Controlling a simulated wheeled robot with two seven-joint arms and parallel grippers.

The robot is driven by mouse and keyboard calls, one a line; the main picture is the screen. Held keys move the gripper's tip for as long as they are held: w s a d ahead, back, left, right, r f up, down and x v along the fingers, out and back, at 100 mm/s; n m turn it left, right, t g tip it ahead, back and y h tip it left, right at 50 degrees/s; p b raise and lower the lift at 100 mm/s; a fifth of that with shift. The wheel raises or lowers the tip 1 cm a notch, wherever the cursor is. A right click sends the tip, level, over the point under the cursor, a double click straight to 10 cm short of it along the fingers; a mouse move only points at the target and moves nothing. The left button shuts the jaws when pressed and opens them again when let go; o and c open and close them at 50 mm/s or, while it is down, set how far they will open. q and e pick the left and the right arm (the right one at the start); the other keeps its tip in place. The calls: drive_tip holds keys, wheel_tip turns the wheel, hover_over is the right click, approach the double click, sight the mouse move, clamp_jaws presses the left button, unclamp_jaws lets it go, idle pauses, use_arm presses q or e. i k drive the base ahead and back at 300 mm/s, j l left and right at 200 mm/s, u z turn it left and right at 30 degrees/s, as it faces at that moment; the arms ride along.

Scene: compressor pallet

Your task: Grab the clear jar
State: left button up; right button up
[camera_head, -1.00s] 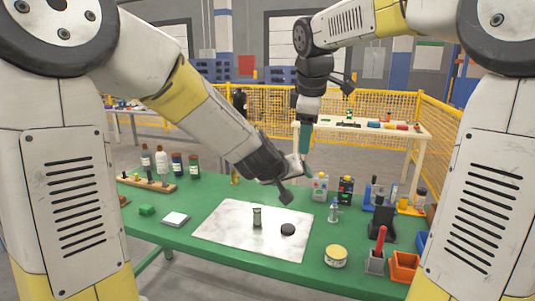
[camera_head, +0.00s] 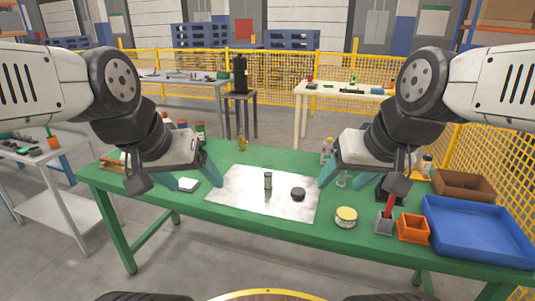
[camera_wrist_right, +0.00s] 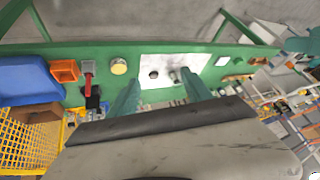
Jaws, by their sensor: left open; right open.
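The clear jar (camera_head: 268,181), a small greyish see-through cylinder, stands upright on the white sheet (camera_head: 236,196) on the green table. A round black lid-like disc (camera_head: 298,194) lies to its right. My left gripper (camera_head: 198,180) is open and empty, left of the sheet. My right gripper (camera_head: 335,178) is open and empty, by the sheet's right edge, apart from the jar; one of its fingers is hard to make out in the head view. In the right wrist view the jar (camera_wrist_right: 173,76) and disc (camera_wrist_right: 153,75) show beyond the open fingers (camera_wrist_right: 160,92).
A yellow-topped tin (camera_head: 346,217), a grey holder with a red handle (camera_head: 386,222), an orange bin (camera_head: 413,228) and a blue tray (camera_head: 475,232) stand at the right. A white block (camera_head: 188,185) lies left. Bottles stand behind my grippers. The table front is clear.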

sight(269, 174)
drive_tip(key=i+j, duration=0.8)
drive_tip(key=j, duration=0.15)
drive_tip(key=l+z, duration=0.05)
